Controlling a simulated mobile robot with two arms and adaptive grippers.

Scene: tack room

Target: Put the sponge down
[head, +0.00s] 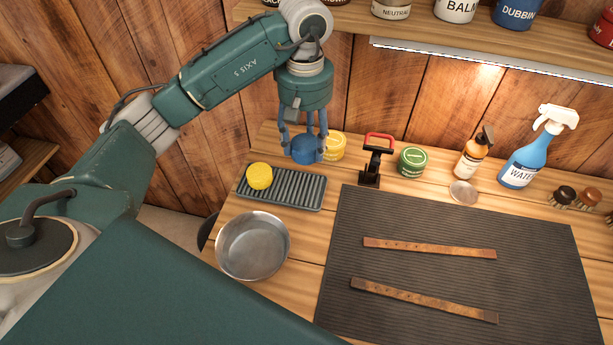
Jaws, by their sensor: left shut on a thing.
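My left gripper (305,144) points down and is shut on a round blue sponge (304,152). The sponge is over the back right part of a dark ribbed tray (294,188); I cannot tell how far it is above the tray. A round yellow sponge (259,175) rests on the left part of this tray. The right part of the tray is bare. My right gripper is not in view.
A metal bowl (253,246) stands in front of the tray. A yellow tin (334,146) is just behind the held sponge. A red-handled black stand (373,160) and a green tin (411,161) are to the right. Two leather straps (430,248) lie on a dark mat (500,225).

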